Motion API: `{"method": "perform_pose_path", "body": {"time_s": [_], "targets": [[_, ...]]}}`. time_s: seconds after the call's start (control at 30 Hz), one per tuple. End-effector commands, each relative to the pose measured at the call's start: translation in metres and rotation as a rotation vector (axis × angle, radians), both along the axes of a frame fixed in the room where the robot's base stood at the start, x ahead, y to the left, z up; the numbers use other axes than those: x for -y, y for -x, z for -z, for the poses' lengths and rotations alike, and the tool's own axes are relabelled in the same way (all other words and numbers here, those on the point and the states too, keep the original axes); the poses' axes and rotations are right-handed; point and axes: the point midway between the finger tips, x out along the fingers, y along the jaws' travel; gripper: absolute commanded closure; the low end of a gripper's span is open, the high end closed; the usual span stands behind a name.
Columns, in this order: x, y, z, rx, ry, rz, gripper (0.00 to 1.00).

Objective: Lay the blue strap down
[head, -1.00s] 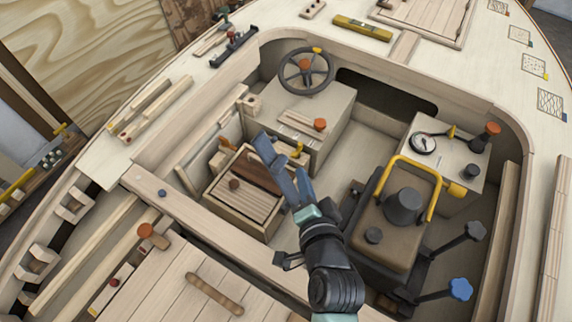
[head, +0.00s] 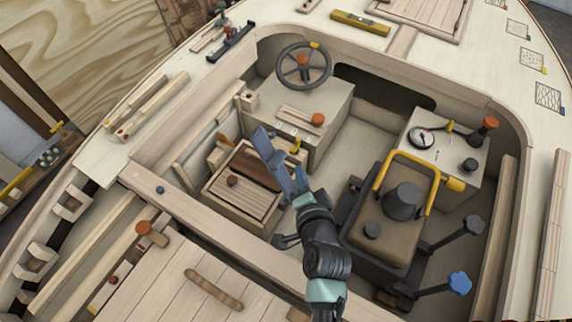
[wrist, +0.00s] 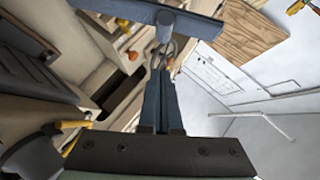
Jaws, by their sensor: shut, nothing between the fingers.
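The blue strap (head: 263,147) is a flat blue-grey bar, standing tilted up over the slatted box in the cockpit. In the wrist view the strap (wrist: 120,10) crosses the top of the picture, with a grey round peg (wrist: 165,27) at its middle. My gripper (head: 298,175) is beside the strap in the head view, at its right. In the wrist view my gripper (wrist: 159,75) has its blue-grey fingers together, with nothing between them, pointing toward the strap. I cannot tell whether the fingertips touch it. The strap's lower end is partly hidden by my gripper.
The slatted box (head: 240,200) lies below left of my gripper. A console with a steering wheel (head: 304,66) is beyond it. An engine box with a yellow rail (head: 408,156) stands close at the right. The cockpit's near edge (head: 215,235) runs below my arm.

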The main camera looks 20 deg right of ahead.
Motion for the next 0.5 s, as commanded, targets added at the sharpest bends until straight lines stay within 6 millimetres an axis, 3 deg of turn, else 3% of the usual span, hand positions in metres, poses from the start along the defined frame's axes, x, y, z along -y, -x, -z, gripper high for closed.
{"method": "perform_pose_path", "body": {"time_s": [0.2, 0.5], "targets": [[0.006, -0.035, 0.017, -0.001, -0.001, -0.002, 1.0], [-0.011, -0.053, 0.035, 0.0, 0.0, -0.001, 1.0]]}}
